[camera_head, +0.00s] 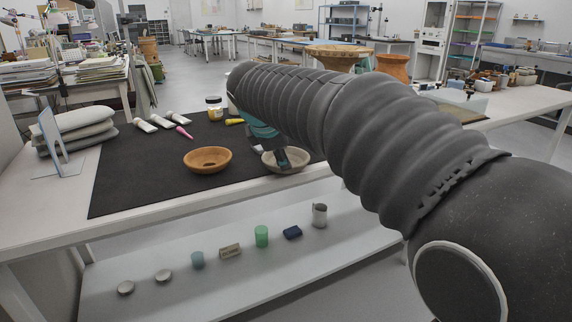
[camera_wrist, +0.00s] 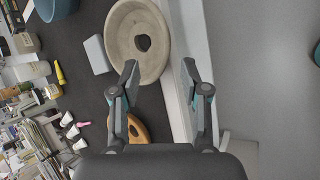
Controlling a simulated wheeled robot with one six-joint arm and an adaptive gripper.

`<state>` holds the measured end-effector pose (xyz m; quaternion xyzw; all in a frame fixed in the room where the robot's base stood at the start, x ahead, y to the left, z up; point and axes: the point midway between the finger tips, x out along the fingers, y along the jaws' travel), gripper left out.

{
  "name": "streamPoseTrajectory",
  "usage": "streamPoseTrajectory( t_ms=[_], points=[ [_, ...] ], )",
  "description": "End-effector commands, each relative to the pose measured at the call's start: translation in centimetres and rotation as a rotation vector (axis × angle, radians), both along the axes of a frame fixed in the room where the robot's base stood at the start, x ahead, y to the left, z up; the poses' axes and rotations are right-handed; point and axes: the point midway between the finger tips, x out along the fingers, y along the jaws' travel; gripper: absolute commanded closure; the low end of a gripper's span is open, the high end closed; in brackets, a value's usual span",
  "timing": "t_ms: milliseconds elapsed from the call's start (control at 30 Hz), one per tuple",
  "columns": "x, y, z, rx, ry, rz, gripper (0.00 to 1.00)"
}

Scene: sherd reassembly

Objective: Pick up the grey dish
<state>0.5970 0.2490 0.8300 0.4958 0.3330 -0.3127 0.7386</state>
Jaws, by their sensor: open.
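The grey dish (camera_head: 297,161) is a round, shallow bowl on the dark mat near the table's front edge, partly hidden by my gripper in the head view. In the wrist view the grey dish (camera_wrist: 121,38) shows a wide rim and a small dark centre. My gripper (camera_wrist: 160,67) is open and empty. Its left fingertip overlaps the dish's rim in the picture; its right fingertip appears outside the rim, over the table edge. In the head view my gripper (camera_head: 281,158) is at the dish; whether it touches cannot be told.
An orange-brown bowl (camera_head: 208,159) sits left of the dish. A grey block (camera_wrist: 96,54) lies close to the dish. Tubes (camera_head: 178,118), a jar (camera_head: 214,108) and stacked bags (camera_head: 78,127) stand farther back. The mat's front left (camera_head: 125,190) is clear.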

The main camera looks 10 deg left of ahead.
Motion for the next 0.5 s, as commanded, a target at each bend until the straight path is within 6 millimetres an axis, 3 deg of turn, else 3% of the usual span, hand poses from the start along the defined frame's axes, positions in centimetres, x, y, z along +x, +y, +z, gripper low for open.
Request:
streamPoseTrajectory(
  t_ms=[500],
  points=[
    [2.2,-0.6,-3.7,-0.001,0.001,-0.002,0.55]
  ],
)
